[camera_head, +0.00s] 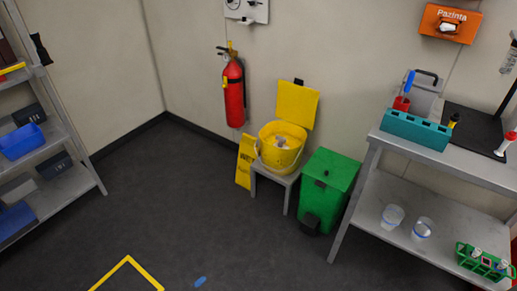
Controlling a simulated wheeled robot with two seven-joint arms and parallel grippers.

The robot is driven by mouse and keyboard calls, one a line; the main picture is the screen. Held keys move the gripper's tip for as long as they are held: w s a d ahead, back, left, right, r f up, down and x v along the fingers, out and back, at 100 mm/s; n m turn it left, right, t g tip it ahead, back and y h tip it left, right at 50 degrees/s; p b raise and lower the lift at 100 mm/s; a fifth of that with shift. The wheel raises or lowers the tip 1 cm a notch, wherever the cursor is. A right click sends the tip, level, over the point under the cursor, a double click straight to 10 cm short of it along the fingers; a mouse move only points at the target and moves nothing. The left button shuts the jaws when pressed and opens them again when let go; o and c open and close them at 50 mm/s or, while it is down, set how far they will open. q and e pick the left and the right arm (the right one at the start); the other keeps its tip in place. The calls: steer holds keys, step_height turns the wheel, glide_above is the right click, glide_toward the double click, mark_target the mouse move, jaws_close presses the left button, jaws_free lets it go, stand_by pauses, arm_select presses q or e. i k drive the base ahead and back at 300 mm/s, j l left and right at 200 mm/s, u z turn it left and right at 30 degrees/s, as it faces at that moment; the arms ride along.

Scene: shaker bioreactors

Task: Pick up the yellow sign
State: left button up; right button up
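The yellow sign (245,161) stands on the dark floor near the back wall, tilted a little. It is just left of a small grey stool (277,176) that bears a yellow bucket (280,147) with its lid raised. The sign's right edge is close to the stool and bucket; I cannot tell whether they touch. Neither of my grippers shows in the head view.
A green pedal bin (328,190) stands right of the stool. A grey bench (367,197) with lab items fills the right side, and a shelf rack (86,166) the left. A fire extinguisher (233,92) hangs behind.

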mark_target(247, 154)
steer(key=i+j+z, duration=0.35)
steer(key=i+j, duration=0.6)
steer(key=i, duration=0.35)
steer(key=i+j+z, duration=0.4)
steer(key=i+j, duration=0.8)
steer(key=j, duration=0.15)
